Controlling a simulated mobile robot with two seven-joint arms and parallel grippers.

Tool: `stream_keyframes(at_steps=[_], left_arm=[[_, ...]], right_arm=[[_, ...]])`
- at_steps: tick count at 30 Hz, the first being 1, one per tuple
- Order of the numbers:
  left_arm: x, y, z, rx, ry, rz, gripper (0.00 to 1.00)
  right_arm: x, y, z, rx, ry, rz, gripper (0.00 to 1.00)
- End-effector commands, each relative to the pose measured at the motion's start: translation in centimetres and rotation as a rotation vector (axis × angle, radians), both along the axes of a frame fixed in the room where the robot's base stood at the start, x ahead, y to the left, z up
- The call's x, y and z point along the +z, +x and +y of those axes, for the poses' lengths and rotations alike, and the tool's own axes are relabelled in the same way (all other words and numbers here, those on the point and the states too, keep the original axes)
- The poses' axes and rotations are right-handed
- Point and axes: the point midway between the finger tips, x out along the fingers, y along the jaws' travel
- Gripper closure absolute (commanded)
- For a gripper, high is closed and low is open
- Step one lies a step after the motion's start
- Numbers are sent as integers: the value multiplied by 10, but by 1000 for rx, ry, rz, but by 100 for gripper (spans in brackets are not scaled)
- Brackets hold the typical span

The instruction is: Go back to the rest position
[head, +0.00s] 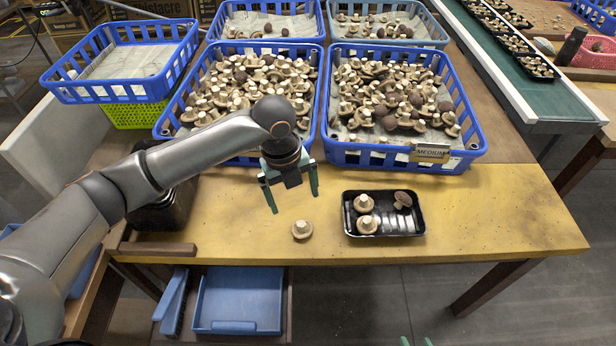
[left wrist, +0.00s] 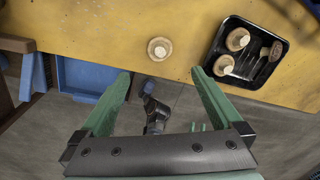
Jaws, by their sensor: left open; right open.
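My left gripper (head: 294,201) is open and empty above the yellow table (head: 480,215), in front of the blue crates. Its two green fingers also show spread apart in the left wrist view (left wrist: 160,74). A single mushroom (head: 302,229) lies on the table just below and in front of it, apart from the fingers; it also shows in the left wrist view (left wrist: 160,49). Only the green fingertips of my right gripper (head: 416,341) show at the bottom edge of the head view, apart and with nothing seen between them.
A black tray (head: 384,234) with three mushrooms stands right of the loose mushroom. Blue crates of mushrooms (head: 400,160) fill the table's back, one labelled MEDIUM (head: 430,153). A green conveyor (head: 510,80) runs at back right. The table's right front is clear.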

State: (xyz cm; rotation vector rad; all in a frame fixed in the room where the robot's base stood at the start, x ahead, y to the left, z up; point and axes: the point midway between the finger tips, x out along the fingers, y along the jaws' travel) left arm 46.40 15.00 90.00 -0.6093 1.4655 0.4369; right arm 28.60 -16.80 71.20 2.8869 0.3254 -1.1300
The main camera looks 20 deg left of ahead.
Motion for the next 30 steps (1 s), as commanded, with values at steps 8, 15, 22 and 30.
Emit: stream_keyframes(at_steps=[8, 15, 22, 30], left_arm=[[-1, -3, -3, 9, -7, 1, 0], [-32, -42, -43, 217, -123, 13, 0], [-51, -87, -71, 648, -296, 43, 0], [-64, -134, -48, 1300, -431, 99, 0]], right_arm=[[0, 0, 0, 0, 0, 0, 50], [0, 0, 0, 0, 0, 1, 50], [0, 0, 0, 0, 0, 1, 50], [0, 0, 0, 0, 0, 1, 50]])
